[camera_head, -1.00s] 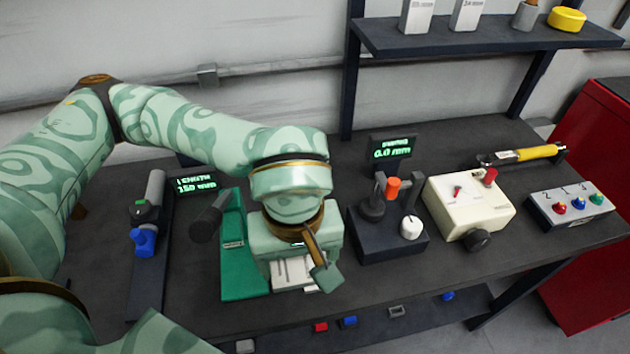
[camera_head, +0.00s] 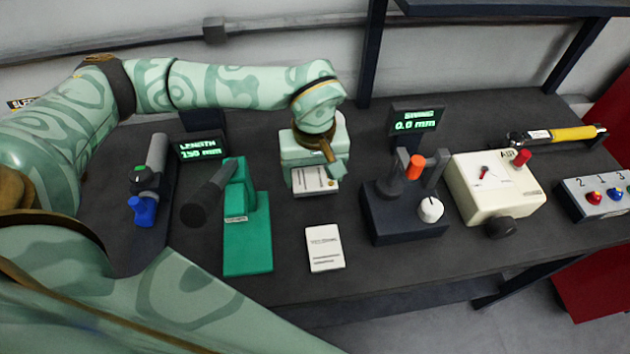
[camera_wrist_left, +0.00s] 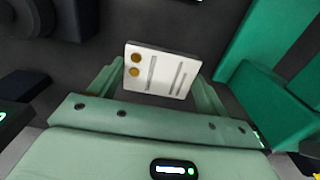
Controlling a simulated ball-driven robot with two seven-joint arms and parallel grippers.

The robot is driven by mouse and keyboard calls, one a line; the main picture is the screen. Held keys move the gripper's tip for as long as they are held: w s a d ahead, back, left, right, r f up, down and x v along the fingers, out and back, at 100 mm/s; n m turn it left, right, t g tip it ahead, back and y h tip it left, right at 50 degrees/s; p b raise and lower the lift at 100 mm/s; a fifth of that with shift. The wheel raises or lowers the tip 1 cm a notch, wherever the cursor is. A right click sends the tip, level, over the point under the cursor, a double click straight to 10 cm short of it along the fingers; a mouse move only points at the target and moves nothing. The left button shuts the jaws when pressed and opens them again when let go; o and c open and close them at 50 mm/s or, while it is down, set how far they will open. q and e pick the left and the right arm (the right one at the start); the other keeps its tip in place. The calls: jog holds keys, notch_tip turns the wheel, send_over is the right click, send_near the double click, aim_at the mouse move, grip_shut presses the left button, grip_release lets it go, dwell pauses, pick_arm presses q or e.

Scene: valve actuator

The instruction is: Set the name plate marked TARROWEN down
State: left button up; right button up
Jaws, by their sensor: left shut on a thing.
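My left gripper (camera_head: 315,168) is shut on a small white plate (camera_head: 314,182) with dark lines on it, towards the back of the table in the head view. The left wrist view shows this plate (camera_wrist_left: 165,72) between the two fingers, with two brass-coloured dots at one end and grey strips across its face. No name can be read on it. I cannot tell whether its underside touches the table. A white printed card (camera_head: 324,248) lies flat nearer the front edge; its print is too small to read. My right gripper is not in view.
A green lever press (camera_head: 247,235) stands left of the card. A dark gauge stand (camera_head: 400,218) with an orange-tipped part and a cream meter box (camera_head: 490,190) stand to the right. The dark table (camera_head: 295,280) is bare around the card.

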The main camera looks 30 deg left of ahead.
aim_at(314, 176)
pick_arm(q)
jog(key=f, duration=0.2)
jog(key=f+b, duration=0.1)
jog(key=f, duration=0.1)
jog(key=shift+w+a, duration=0.2)
jog(key=shift+w, duration=0.1)
jog(key=shift+r, duration=0.1)
jog(key=o, duration=1.1)
notch_tip(314, 176, up, 12)
jog(key=p, duration=0.2)
jog(key=shift+p, duration=0.3)
